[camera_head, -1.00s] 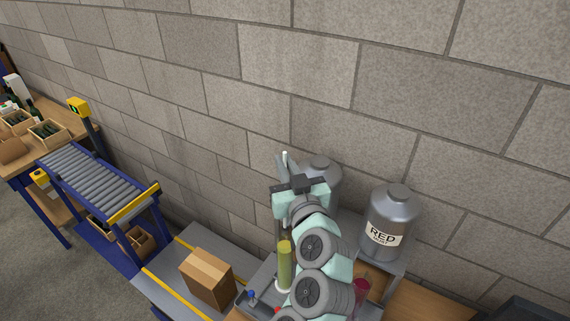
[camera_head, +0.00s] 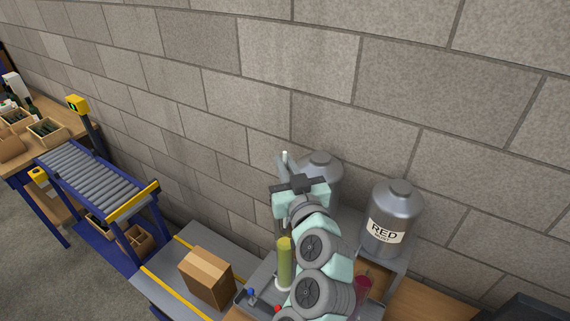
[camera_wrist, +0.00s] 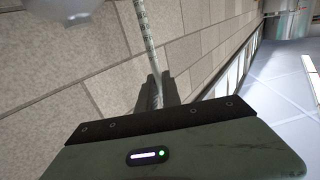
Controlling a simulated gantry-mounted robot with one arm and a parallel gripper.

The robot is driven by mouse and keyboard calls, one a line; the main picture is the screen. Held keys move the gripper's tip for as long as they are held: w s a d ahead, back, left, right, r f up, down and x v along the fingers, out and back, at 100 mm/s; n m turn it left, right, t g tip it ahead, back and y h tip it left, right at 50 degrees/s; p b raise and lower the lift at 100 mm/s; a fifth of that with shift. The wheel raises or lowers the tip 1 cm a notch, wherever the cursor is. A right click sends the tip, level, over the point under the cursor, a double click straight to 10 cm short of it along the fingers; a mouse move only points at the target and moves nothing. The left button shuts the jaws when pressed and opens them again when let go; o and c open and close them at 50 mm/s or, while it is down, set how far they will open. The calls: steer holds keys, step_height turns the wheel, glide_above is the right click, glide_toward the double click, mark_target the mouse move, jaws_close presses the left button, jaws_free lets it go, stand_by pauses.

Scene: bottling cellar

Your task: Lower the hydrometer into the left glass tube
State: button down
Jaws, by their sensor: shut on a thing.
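My gripper (camera_wrist: 157,88) is shut on the hydrometer (camera_wrist: 146,28), a thin pale stem with marks that runs up between the fingers in the wrist view. In the head view my gripper (camera_head: 284,168) is high, near the wall, with the hydrometer's white tip (camera_head: 285,154) just above the fingers. The left glass tube (camera_head: 286,261) stands upright below and holds yellow-green liquid. A gap shows between it and the gripper. The hydrometer's lower end is hidden. My arm hides part of the bench beside the tube.
A red-filled vessel (camera_head: 363,288) stands right of my arm, partly hidden. Steel tanks, one marked RED (camera_head: 391,222), stand at the back right. A cardboard box (camera_head: 207,278) lies to the left, near a roller conveyor (camera_head: 95,181). The block wall (camera_head: 300,60) is close behind.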

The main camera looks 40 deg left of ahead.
steer(key=shift+f, duration=0.1)
stand_by(0.3)
steer(key=shift+f+b, duration=1)
steer(key=shift+b, duration=0.15)
steer(key=shift+f, duration=0.15)
steer(key=shift+f+b, duration=1.35)
steer(key=shift+b, duration=0.05)
steer(key=shift+f, duration=0.15)
stand_by(0.3)
